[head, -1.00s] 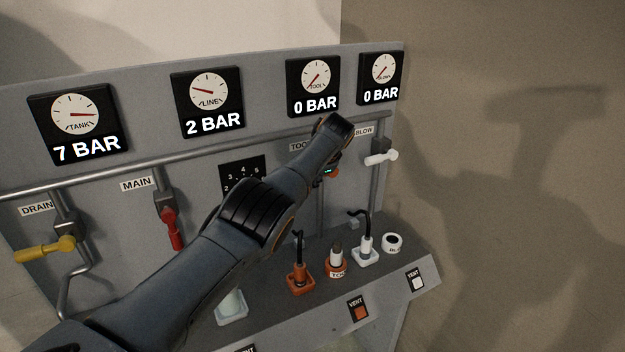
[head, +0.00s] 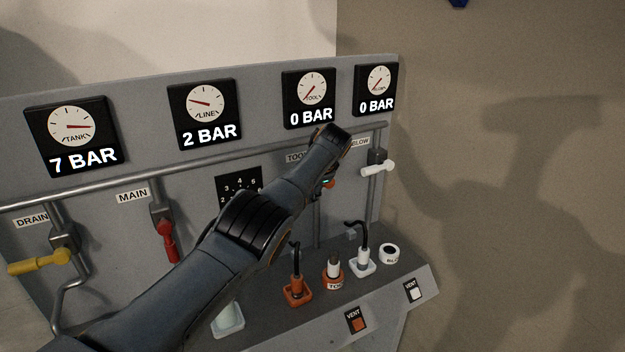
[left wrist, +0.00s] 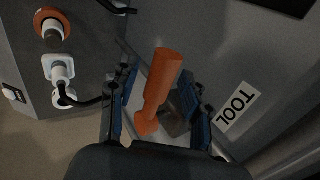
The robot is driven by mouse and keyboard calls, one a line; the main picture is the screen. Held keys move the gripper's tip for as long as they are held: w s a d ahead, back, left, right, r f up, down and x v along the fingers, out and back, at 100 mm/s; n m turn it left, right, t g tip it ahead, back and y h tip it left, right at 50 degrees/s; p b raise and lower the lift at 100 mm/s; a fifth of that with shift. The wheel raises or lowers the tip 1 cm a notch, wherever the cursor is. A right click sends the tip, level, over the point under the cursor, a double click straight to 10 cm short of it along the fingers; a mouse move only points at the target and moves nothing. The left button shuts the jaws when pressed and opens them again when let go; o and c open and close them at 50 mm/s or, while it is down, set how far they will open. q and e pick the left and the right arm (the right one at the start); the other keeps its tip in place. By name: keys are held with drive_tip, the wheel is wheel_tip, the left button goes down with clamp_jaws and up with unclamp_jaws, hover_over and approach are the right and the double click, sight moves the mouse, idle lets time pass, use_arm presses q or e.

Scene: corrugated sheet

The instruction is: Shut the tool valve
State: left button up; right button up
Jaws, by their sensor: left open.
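The orange tool valve handle (left wrist: 163,82) shows in the left wrist view, between the two blue-padded fingers of my left gripper (left wrist: 158,103). The gripper is open around the handle; whether either finger touches it I cannot tell. The TOOL label (left wrist: 236,106) is to the right of the fingers. In the head view my left arm covers most of this valve, and only a bit of orange (head: 330,184) shows below my wrist. The tool gauge (head: 309,99) reads 0 BAR. My right gripper is not in view.
On the same panel are the yellow drain handle (head: 38,262), the red main handle (head: 170,242) and the white blow handle (head: 376,168). Orange and white hose fittings stand on the ledge below, with an orange vent button (head: 357,325) and a white one (head: 414,291).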

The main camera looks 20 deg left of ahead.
use_arm(q)
drive_tip(key=v, duration=1.2)
